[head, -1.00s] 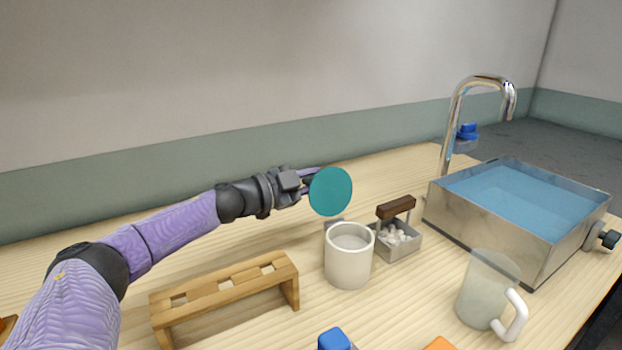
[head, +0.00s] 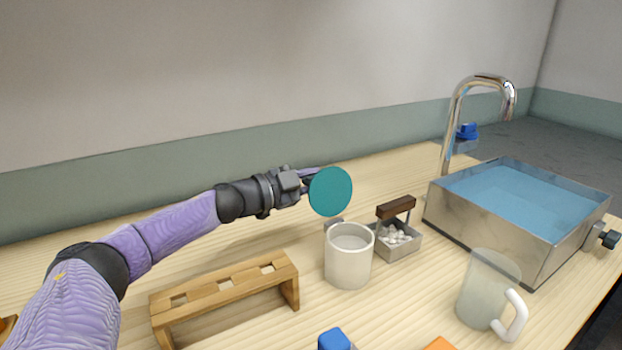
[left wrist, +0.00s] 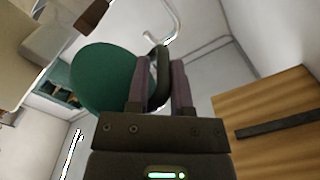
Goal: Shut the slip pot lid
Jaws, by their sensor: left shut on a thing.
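The slip pot (head: 348,262) is a white cylinder standing on the wooden table, open at the top with pale slip inside. Its lid (head: 331,191) is a round teal disc, raised on edge above and behind the pot's rim. My left gripper (head: 309,184) is at the lid's left, behind it, and its fingertips are partly hidden. In the left wrist view the lid (left wrist: 98,78) shows dark green, and my left gripper (left wrist: 160,85) is shut on a dark curved handle (left wrist: 161,68) at its edge. My right gripper is not in view.
A wooden rack (head: 225,285) stands left of the pot. A metal caddy (head: 398,241) with white pieces and a brown handle is close on the right. A frosted mug (head: 486,290) and a water-filled basin (head: 490,228) with a tap stand further right.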

